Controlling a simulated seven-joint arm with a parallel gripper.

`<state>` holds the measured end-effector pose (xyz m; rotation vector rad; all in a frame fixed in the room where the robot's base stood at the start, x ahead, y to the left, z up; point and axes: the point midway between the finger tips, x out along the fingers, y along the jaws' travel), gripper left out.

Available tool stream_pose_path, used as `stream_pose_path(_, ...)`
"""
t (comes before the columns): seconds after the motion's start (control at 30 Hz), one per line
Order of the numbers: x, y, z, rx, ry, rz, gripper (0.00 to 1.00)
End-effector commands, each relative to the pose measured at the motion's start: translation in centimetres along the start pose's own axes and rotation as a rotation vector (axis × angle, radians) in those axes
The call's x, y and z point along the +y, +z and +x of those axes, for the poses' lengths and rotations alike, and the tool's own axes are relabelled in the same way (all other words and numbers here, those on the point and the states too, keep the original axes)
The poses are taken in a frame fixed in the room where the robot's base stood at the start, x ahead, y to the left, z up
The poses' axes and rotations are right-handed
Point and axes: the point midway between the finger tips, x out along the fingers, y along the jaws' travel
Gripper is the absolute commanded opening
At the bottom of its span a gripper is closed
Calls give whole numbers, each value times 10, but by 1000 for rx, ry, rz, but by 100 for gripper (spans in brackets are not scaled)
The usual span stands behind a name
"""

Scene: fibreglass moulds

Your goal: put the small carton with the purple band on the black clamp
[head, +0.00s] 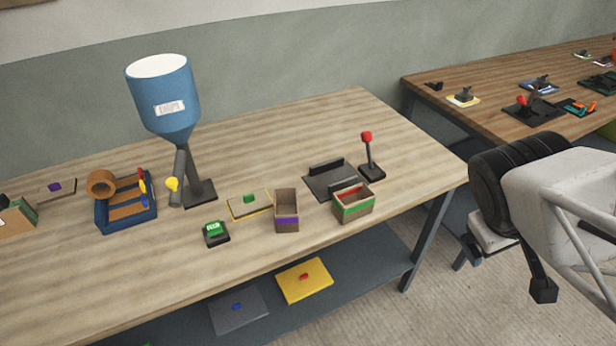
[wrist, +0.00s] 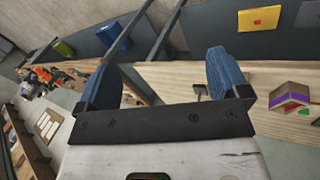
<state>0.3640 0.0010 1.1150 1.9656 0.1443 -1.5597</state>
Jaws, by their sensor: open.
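The small open carton with the purple band (head: 287,217) stands upright on the wooden table, near its front edge. It also shows at the right edge of the wrist view (wrist: 287,98). The black clamp (head: 320,185) appears to be the dark flat base with a raised back plate, behind and right of the carton. A black lever with a red knob (head: 367,137) stands at its right. My gripper (wrist: 160,68) is open, with two blue fingers apart and nothing between them. It is well away from the carton. In the head view my arm is at the right, off the table.
A green-banded carton (head: 353,207) stands close right of the purple one, in front of the clamp. A yellow-edged board (head: 243,207) and a green-button box (head: 214,235) lie left. A blue hopper (head: 165,95) stands behind. The table's right end is clear.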

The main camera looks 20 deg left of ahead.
Motion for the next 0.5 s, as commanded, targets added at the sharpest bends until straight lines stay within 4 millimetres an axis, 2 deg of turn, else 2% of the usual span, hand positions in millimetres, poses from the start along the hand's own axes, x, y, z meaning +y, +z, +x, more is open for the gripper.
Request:
stream_pose_path(0.27, -8, -45, 18, 27, 188, -404, 94)
stream_pose_path(0.5, -28, -91, 29, 61, 353, -755, 94)
